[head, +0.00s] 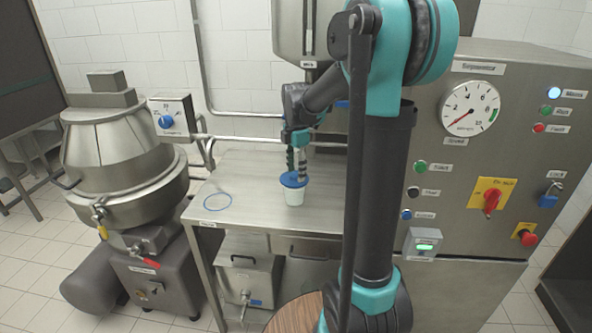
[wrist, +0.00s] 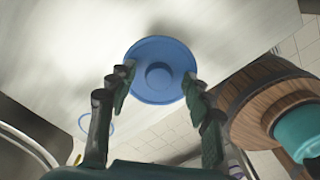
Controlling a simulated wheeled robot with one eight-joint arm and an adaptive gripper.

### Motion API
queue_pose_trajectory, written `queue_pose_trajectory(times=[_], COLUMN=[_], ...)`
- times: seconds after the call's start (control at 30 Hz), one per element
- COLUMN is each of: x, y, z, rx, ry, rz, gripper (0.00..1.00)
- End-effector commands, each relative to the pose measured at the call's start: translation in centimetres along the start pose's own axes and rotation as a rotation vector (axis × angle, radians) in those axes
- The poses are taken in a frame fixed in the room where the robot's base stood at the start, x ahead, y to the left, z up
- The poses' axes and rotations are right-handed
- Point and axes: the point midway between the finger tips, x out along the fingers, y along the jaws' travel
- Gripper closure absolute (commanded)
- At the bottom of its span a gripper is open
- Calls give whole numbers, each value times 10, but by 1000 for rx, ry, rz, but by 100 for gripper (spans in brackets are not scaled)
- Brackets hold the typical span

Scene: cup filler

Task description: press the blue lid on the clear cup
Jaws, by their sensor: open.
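The blue lid (head: 293,179) lies on top of the clear cup (head: 294,195), which stands upright on the steel table. I cannot tell whether the lid is fully seated on the rim. In the wrist view the lid (wrist: 158,70) is a round blue disc with a raised middle, and it hides the cup. My gripper (head: 299,172) is directly above the lid, pointing down. In the wrist view its two open fingers (wrist: 160,82) are on either side of the lid, near its edge. Whether they touch it is unclear.
A blue ring (head: 217,201) is on the steel table (head: 240,180), left of the cup. A large steel kettle machine (head: 120,150) stands at the left. A control cabinet (head: 440,150) with a gauge stands at the right. A round wooden top (head: 297,316) is in front.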

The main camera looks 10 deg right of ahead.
Motion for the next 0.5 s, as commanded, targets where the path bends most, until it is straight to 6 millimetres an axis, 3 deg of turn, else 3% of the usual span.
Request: queue_pose_trajectory(times=[0.23,0.5], x=[-20,-73], y=[0,0], z=[0,0], rx=[0,0], ry=[0,0], rz=[0,0], gripper=[50,50])
